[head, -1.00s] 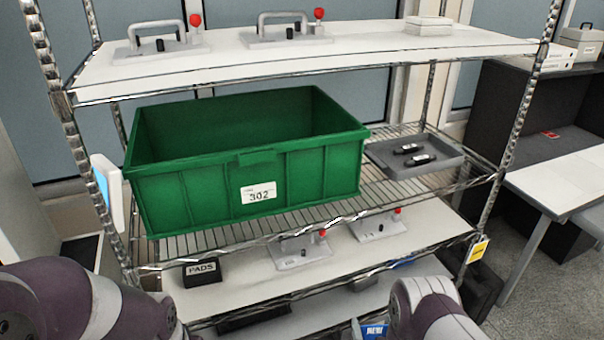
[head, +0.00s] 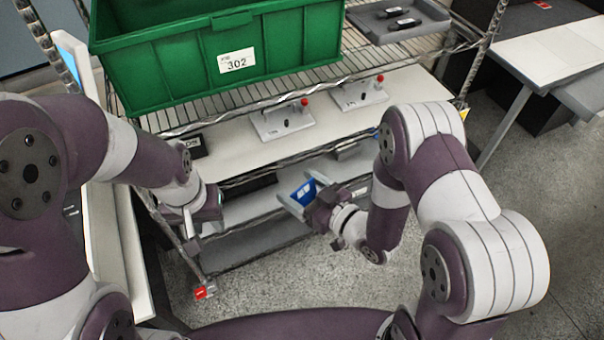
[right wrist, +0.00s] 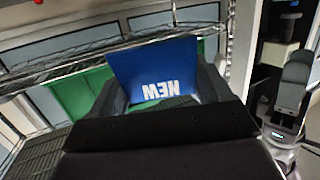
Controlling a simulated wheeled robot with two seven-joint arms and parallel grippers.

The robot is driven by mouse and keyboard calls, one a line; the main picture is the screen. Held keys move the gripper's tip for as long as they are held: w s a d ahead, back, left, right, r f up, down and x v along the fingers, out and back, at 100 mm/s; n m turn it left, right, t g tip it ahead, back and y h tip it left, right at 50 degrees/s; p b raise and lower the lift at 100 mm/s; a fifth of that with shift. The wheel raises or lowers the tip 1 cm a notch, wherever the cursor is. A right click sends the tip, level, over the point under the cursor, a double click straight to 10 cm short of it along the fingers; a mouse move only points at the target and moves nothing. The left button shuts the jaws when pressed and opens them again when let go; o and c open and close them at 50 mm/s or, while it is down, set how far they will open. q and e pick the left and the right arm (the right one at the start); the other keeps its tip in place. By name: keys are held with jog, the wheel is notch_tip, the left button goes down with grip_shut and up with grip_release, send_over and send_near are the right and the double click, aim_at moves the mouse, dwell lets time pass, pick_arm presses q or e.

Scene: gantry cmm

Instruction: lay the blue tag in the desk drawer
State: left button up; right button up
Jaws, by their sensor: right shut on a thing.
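The blue tag (head: 303,192) is held by my right gripper (head: 304,198), in front of the lower shelves in the head view. In the right wrist view the tag (right wrist: 155,72) stands up between the fingers, with white upside-down "NEW" lettering. My left gripper (head: 192,218) is at the left front of the rack, apart from the tag; its jaw opening is unclear. A desk (head: 560,55) with a white top is at the upper right. A grey panel (head: 590,97) stands out at its front, cut by the picture edge; I cannot tell whether it is the drawer.
The wire rack holds a green bin (head: 220,55) labelled 302 and a grey tray (head: 398,22) with two black items. Clamp fixtures (head: 284,120) with red knobs sit on the shelf below. Open floor (head: 530,200) lies between rack and desk.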

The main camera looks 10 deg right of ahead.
aim_at(311, 190)
jog(key=shift+w+d+f, duration=0.1)
jog(key=shift+w+d, duration=0.05)
jog(key=shift+w, duration=0.15)
jog(key=shift+s, duration=0.15)
pick_arm(q)
jog(key=w+d+r+n+h, duration=0.2)
jog(key=w+d+n, duration=0.2)
jog(key=d+n, duration=0.6)
jog(key=w+d+r+n+h, duration=0.3)
jog(key=w+d+n, duration=0.25)
jog(key=n, duration=0.95)
jog(key=shift+n+g, duration=0.3)
jog(key=shift+g, duration=0.1)
jog(key=x, duration=0.8)
jog(key=s+x, duration=0.1)
jog(key=x, duration=0.3)
jog(key=shift+f, duration=0.25)
grip_shut()
pick_arm(e)
jog(key=o, duration=0.9)
